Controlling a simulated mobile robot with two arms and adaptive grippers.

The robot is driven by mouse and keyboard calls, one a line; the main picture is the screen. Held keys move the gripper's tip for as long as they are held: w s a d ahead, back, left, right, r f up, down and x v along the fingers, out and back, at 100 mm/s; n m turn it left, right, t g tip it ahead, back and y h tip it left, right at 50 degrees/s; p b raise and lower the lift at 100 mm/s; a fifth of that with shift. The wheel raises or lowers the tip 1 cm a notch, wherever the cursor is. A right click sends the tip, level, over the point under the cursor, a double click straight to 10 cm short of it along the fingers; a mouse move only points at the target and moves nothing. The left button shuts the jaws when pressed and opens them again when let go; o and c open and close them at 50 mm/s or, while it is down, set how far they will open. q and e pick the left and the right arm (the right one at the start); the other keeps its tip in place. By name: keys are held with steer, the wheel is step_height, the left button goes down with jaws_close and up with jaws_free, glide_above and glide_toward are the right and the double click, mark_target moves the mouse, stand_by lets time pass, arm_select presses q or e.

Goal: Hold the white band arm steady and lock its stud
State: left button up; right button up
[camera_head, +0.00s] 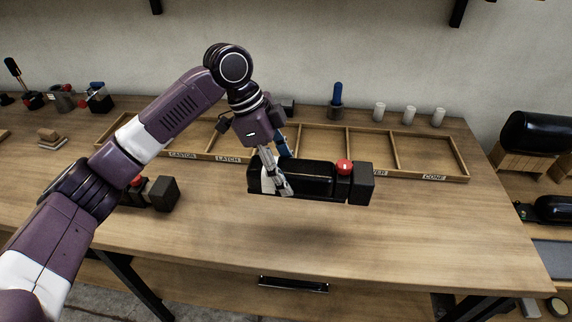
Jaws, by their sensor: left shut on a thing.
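The white band arm (308,179) is a black padded bar with a white band (267,181) near its left end. A red stud (344,167) stands on top near its right end, beside a dark square block (362,184). My left gripper (279,182) is shut on the bar close to the white band. The bar is roughly level, and a shadow on the table below suggests it is held above the top. I cannot tell whether the stud is locked. My right gripper is not in view.
A wooden tray (371,174) with labelled compartments lies behind the bar. A similar dark piece (162,193) with a red stud lies at left, partly hidden by my left arm. Several white cylinders (409,115) stand at the back. The table's right front (430,235) is clear.

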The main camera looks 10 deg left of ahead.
arm_select(q)
steer(key=shift+f+b, duration=0.95)
steer(key=shift+f, duration=4)
steer(key=shift+f, duration=0.65)
